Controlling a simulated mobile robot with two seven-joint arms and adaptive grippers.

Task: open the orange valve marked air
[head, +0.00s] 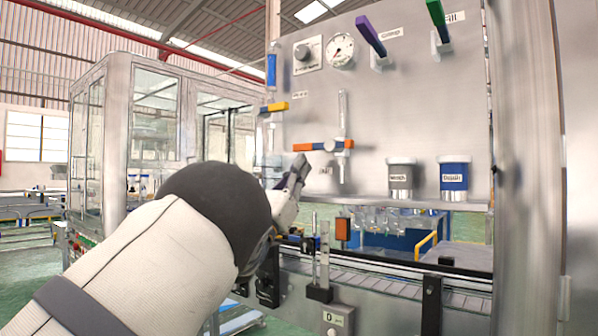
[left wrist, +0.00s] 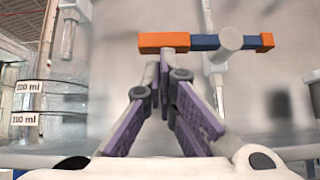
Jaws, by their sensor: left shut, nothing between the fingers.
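The valve handle is a horizontal bar on the grey panel, with an orange left end (head: 304,147), a blue middle (head: 328,146) and a small orange right tip. It crosses a clear vertical tube with a grey knob; a small label below it is partly hidden. In the left wrist view the orange end (left wrist: 163,40) spans the upper middle. My left gripper (head: 301,163) is shut and empty, its tips just below the orange end. In the left wrist view its tips (left wrist: 171,58) meet beneath the bar; I cannot tell whether they touch it. My right gripper is not in view.
A yellow-handled valve (head: 274,107) is up and left. A purple lever (head: 371,37), a green lever (head: 438,20) and a gauge (head: 341,50) are above. A grey cup (head: 401,179) and a blue cup (head: 454,177) are at right. A graduated vessel (left wrist: 52,115) stands left in the left wrist view.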

